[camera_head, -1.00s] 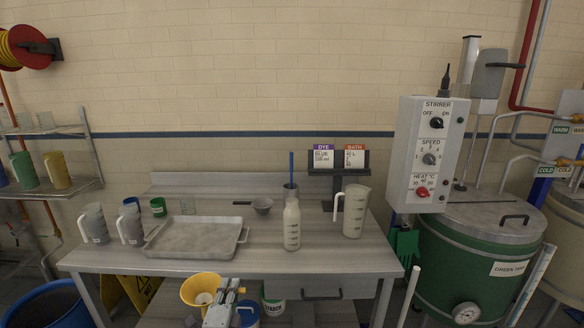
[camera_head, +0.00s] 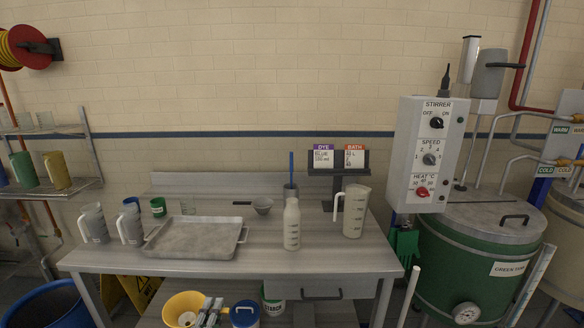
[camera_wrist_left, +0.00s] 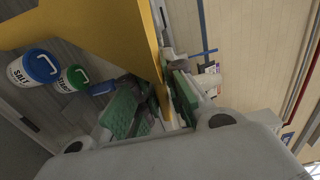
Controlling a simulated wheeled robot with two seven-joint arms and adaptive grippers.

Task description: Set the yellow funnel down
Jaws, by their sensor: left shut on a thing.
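The yellow funnel (camera_head: 184,304) shows at the bottom of the head view, below the front edge of the table. My left gripper (camera_head: 210,309) is beside its right side, with its jaws at the funnel's wall. In the left wrist view the yellow funnel (camera_wrist_left: 95,28) fills the upper left, and its wall passes between the green-padded fingers of my left gripper (camera_wrist_left: 160,103). The gripper is shut on the funnel. The funnel's lower end is hidden in both views. My right gripper is not in view.
The tabletop (camera_head: 330,255) carries a grey tray (camera_head: 195,238), a bottle (camera_head: 292,224) and jugs. On the lower shelf, a blue-lidded salt tub (camera_head: 245,313) stands right of my gripper, with a green-lidded tub (camera_head: 271,302) behind. The salt tub (camera_wrist_left: 35,68) also shows in the wrist view.

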